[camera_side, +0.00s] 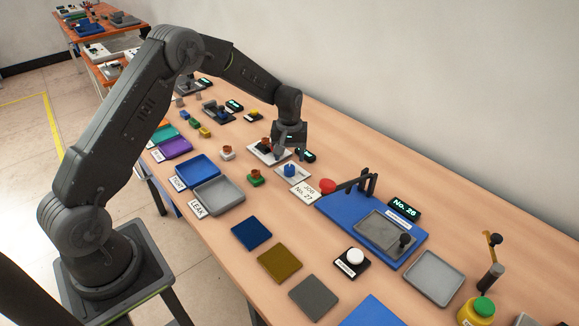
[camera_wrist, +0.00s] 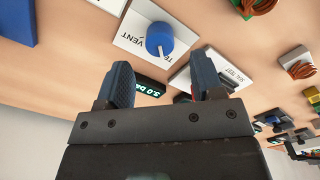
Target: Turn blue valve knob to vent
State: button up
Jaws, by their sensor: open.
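The blue valve knob (camera_wrist: 159,39) sits on a white plate (camera_wrist: 132,41) marked with "VENT" and a second, partly hidden label.
A black display with green digits (camera_wrist: 148,87) is partly behind the left finger. A white plate (camera_wrist: 230,72) lies close to the right finger. In the side view a blue press base (camera_side: 340,212) with a red knob (camera_side: 327,186) stands right of the valve. Trays (camera_side: 219,194) lie to the left.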

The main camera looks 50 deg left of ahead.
aim_at(289, 167)
notch_tip(289, 167, down, 5)
jog(key=shift+r, duration=0.1)
dwell(0.3)
jog(key=c, duration=0.9)
